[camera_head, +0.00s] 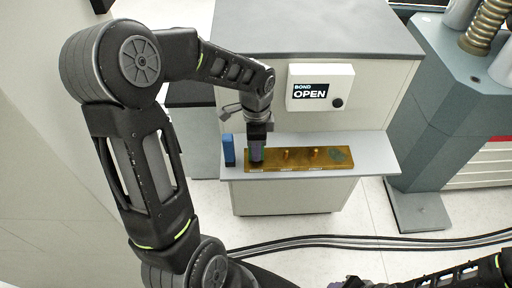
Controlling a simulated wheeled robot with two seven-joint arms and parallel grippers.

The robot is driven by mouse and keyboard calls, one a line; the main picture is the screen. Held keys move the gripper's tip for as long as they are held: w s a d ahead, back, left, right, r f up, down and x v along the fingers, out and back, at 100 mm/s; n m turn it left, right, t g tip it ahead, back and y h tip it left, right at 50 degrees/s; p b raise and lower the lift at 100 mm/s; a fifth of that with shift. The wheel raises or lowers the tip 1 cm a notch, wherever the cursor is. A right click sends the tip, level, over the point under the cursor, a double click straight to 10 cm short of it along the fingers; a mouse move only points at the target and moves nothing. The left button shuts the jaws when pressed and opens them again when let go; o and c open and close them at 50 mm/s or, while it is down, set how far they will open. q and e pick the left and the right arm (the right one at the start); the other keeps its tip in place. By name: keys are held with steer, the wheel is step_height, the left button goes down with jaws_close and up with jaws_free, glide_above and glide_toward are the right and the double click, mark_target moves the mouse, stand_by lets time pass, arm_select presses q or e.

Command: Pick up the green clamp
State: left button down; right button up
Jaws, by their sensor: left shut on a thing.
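My left gripper (256,156) points down at the left end of a brown board (300,166) on a grey shelf. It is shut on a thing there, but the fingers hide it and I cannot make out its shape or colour. A flat, dark green patch (339,155) lies at the board's right end. I cannot tell whether it is the green clamp. Two small copper-coloured pegs (286,154) stand between. My right arm shows at the lower right edge, with its gripper out of view.
A blue block (229,150) stands just left of the left gripper. The grey shelf (375,168) is bare at its right end. A white box (320,88) reading "BOND OPEN" is on the cabinet behind. A grey machine (455,110) stands at right. Cables (400,241) cross the floor.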

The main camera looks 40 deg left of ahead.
arm_select(q)
step_height(320, 180, up, 10)
steer(key=shift+f, duration=0.2)
steer(key=shift+d, duration=0.1)
stand_by(0.6)
